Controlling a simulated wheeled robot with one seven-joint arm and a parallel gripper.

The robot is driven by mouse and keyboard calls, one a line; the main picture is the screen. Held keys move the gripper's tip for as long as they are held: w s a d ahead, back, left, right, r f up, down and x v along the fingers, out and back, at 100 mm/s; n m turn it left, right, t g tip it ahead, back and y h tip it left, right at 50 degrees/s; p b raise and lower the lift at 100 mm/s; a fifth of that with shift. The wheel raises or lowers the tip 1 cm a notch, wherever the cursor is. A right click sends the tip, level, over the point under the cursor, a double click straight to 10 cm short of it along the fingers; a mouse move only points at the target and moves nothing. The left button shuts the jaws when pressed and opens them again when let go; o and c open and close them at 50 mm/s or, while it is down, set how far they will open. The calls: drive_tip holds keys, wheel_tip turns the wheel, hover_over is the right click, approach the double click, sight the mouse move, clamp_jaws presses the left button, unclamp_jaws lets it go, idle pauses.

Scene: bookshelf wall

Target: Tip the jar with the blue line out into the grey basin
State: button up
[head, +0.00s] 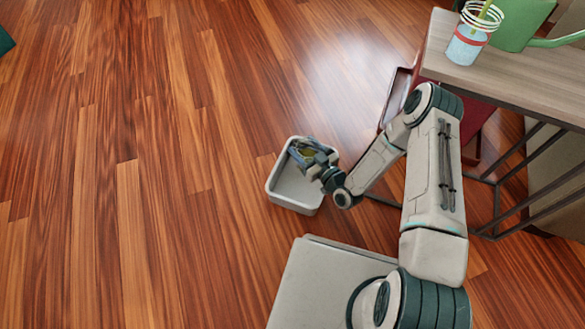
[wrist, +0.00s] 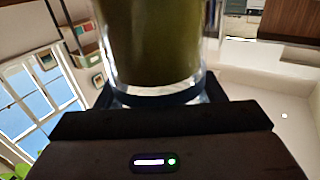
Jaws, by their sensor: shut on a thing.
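My gripper (head: 314,160) is shut on a clear glass jar (wrist: 152,45) with dark olive-green contents. A dark, bluish band runs near the jar's end by the jaws in the wrist view. In the head view the jar (head: 305,150) is small and partly hidden by my gripper, over the upper part of the grey basin (head: 289,188). The basin is a pale grey rectangular tub on the wood floor. Its visible lower part looks bare. The jar's mouth is out of the wrist view, and I cannot tell its exact tilt or whether anything is pouring.
At the upper right, a wood-topped table (head: 520,85) with dark metal legs bears another jar (head: 467,43) with a red line and a green stick in it. A green watering can (head: 517,25) stands beside that jar. The floor left of the basin is clear.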

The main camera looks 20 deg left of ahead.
drive_tip(key=s+a+f+m+g+b, duration=0.2)
drive_tip(key=a+f+m+g+b, duration=0.1)
drive_tip(key=f+m+g, duration=0.7)
drive_tip(key=shift+s+m+g+h, duration=0.15)
drive_tip(key=shift+m+g+h, duration=0.4)
drive_tip(key=shift+m, duration=1.55)
